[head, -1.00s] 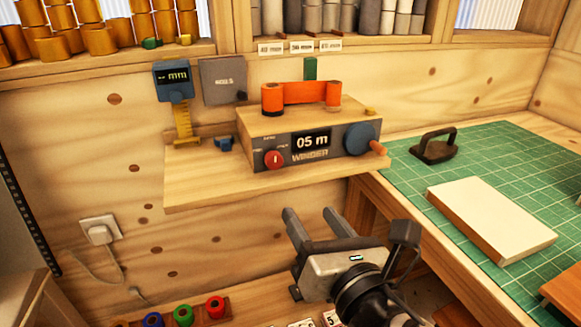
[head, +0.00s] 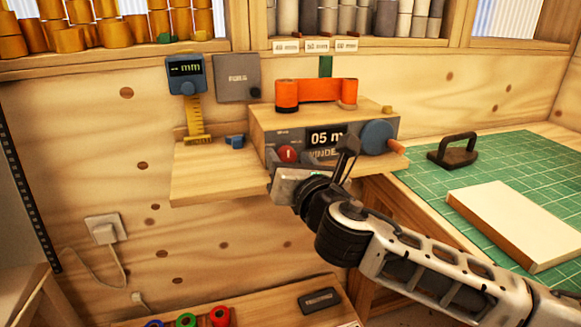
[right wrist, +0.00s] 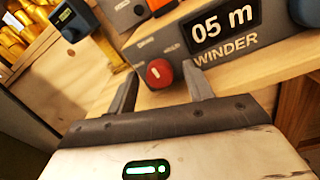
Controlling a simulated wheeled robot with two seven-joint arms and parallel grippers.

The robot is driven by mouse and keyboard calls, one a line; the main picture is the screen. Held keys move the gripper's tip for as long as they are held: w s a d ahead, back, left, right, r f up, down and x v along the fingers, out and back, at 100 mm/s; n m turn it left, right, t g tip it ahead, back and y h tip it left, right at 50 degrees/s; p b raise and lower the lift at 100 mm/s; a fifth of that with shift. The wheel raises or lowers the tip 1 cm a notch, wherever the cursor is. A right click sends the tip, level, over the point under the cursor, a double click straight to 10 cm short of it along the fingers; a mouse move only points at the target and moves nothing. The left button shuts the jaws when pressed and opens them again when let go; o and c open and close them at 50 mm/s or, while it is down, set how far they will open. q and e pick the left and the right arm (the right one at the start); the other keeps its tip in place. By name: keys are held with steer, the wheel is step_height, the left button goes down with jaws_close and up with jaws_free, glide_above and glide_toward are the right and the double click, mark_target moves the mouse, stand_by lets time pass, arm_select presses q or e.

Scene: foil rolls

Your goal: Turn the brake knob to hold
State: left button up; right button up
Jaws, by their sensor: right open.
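The red round brake knob (head: 288,154) sits at the left of the front face of the grey winder (head: 387,153). It carries a short white mark, near upright in the head view. Small labels beside it are too blurred to read fully. My right gripper (head: 289,161) is open in front of the winder. In the right wrist view the knob (right wrist: 159,74) shows between the two open fingertips (right wrist: 160,77). I cannot tell whether the fingers touch it. My left gripper is out of view.
The winder display (head: 326,138) reads 05 m. The wooden shelf (head: 210,185) is mostly bare at left. A green mat (head: 500,160) covers the right bench.

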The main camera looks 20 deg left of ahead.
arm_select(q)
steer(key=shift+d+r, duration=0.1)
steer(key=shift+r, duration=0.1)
arm_select(e)
steer(key=shift+w+a, duration=0.1)
steer(key=shift+w, duration=0.05)
steer(key=c, duration=1)
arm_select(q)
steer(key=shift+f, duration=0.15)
arm_select(e)
steer(key=shift+o, duration=0.2)
steer(key=shift+m, duration=0.3)
steer(key=m+p, duration=0.1)
steer(key=m, duration=0.4)
steer(key=shift+f+m, duration=0.1)
steer(key=shift+m, duration=0.2)
arm_select(q)
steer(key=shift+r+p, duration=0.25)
steer(key=shift+p, duration=0.05)
arm_select(e)
steer(key=m, duration=0.5)
steer(key=shift+m, duration=0.4)
